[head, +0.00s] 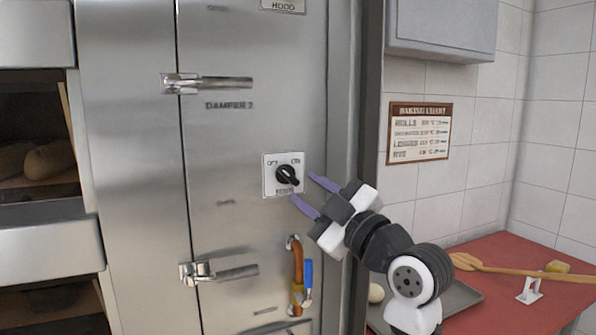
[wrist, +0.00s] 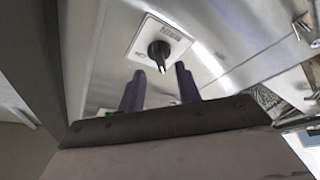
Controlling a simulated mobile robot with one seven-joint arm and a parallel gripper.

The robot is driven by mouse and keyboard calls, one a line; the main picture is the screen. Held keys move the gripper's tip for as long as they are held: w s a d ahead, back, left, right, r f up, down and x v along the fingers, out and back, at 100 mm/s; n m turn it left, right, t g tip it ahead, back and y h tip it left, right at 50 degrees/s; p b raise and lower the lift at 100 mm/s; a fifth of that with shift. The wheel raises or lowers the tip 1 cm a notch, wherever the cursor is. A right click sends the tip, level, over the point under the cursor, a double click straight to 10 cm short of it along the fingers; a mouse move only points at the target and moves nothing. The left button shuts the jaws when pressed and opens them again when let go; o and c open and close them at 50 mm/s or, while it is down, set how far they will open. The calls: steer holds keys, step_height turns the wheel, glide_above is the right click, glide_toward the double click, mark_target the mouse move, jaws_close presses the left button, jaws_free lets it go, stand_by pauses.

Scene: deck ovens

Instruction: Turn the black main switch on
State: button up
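The black main switch (head: 287,175) is a rotary knob on a white plate (head: 270,188) marked OFF at left and ON at right, on the steel oven front. The knob's pointer end seems to point to the lower right in the head view. My gripper (head: 304,187) is open, its two purple fingers spread just right of and below the plate. In the wrist view the knob (wrist: 159,52) lies beyond and between the fingertips (wrist: 160,75). Nothing is between the fingers, and they appear apart from the knob.
Door handles (head: 222,83) and (head: 230,272) stick out at left. A grey cabinet (head: 440,28) hangs at right. A red counter (head: 510,300) holds a tray (head: 459,299) and a wooden peel (head: 520,271).

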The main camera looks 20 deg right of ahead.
mark_target(293, 180)
steer(key=shift+p+x, duration=0.5)
steer(key=shift+x, duration=1.5)
jaws_close()
